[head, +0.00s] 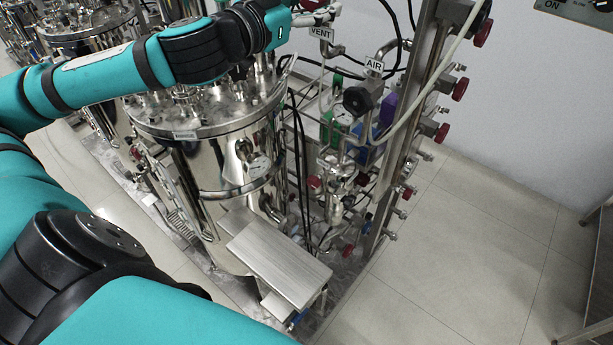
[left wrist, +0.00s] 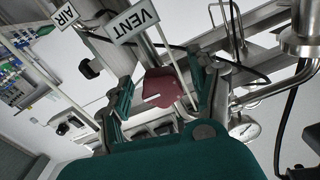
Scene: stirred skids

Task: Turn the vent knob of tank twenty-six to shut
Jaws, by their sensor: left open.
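The dark red vent knob (left wrist: 164,86) shows in the left wrist view, with a pale line on its face. The VENT tag (left wrist: 133,22) hangs beside it and also shows in the head view (head: 320,33). My left gripper (left wrist: 160,92) is open, with one green finger on each side of the knob. I cannot tell whether either finger touches it. In the head view my left wrist reaches over the steel tank (head: 205,195), close to the VENT tag. The small plate on the tank lid is too small to read. My right gripper is not in view.
The AIR tag (head: 374,64) and a black knob (head: 362,97) are right of the VENT tag. A steel post (head: 408,130) with several red knobs stands further right. Hoses and gauges crowd the skid. The tiled floor (head: 470,240) at right is clear.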

